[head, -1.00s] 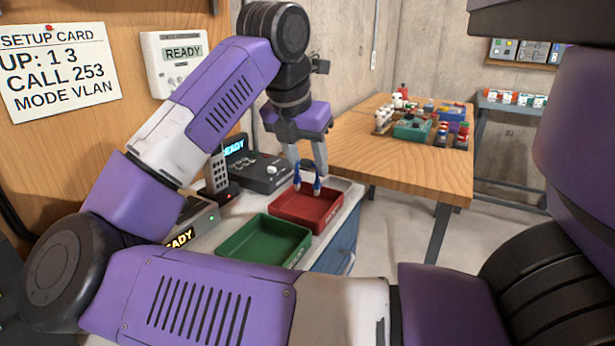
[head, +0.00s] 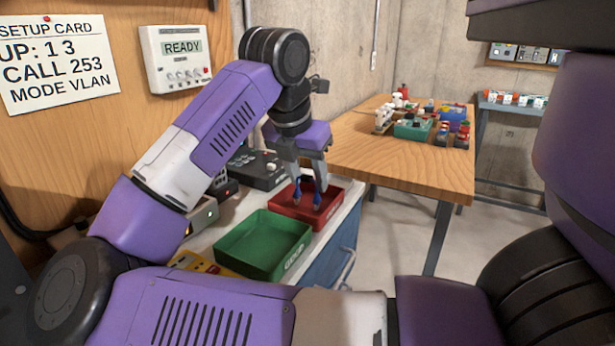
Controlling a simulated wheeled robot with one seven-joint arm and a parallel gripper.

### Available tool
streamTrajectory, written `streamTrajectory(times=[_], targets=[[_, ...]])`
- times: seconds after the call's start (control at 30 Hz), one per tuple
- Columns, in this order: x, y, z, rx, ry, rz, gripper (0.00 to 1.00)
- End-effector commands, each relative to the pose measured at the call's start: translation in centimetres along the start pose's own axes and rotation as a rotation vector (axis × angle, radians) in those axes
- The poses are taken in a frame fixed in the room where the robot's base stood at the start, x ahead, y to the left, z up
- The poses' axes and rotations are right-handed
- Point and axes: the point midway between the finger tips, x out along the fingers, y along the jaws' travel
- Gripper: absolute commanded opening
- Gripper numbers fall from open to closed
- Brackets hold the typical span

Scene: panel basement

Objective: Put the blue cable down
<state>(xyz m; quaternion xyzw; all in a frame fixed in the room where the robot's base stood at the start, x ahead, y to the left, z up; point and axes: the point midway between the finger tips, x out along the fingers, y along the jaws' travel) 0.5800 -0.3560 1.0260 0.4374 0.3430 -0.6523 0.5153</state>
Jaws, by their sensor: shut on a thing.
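My gripper (head: 308,192) points down over the red tray (head: 337,202), with its fingertips low, at or inside the tray's rim. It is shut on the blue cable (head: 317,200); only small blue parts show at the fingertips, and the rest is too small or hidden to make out. I cannot tell whether the cable touches the tray's floor. The green tray (head: 262,242) stands in front and to the left of the red one and looks empty.
A dark console (head: 258,170) and other devices stand left of the trays, partly behind my arm. A wooden table (head: 400,165) with several coloured parts is behind right. A setup card (head: 55,65) and a READY panel (head: 178,55) hang on the wooden wall.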

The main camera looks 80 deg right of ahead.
Motion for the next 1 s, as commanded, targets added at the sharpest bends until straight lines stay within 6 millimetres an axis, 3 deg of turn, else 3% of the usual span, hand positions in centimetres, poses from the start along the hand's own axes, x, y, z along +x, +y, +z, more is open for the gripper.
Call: streamTrajectory(times=[0.13,0.17,0.27,0.57,0.77,0.87,1.0], targets=[[0.1,0.0,0.0,0.0,0.0,0.0,0.05],[0.1,0.0,0.0,0.0,0.0,0.0,0.49],[0.1,0.0,0.0,0.0,0.0,0.0,0.66],[0.0,0.0,0.0,0.0,-0.001,-0.001,0.66],[-1.1,-0.1,0.5,0.0,-0.002,-0.002,0.66],[-2.3,0.1,0.5,-0.001,-0.001,0.004,0.66],[-5.4,0.1,0.5,-0.001,0.0,0.005,0.66]])
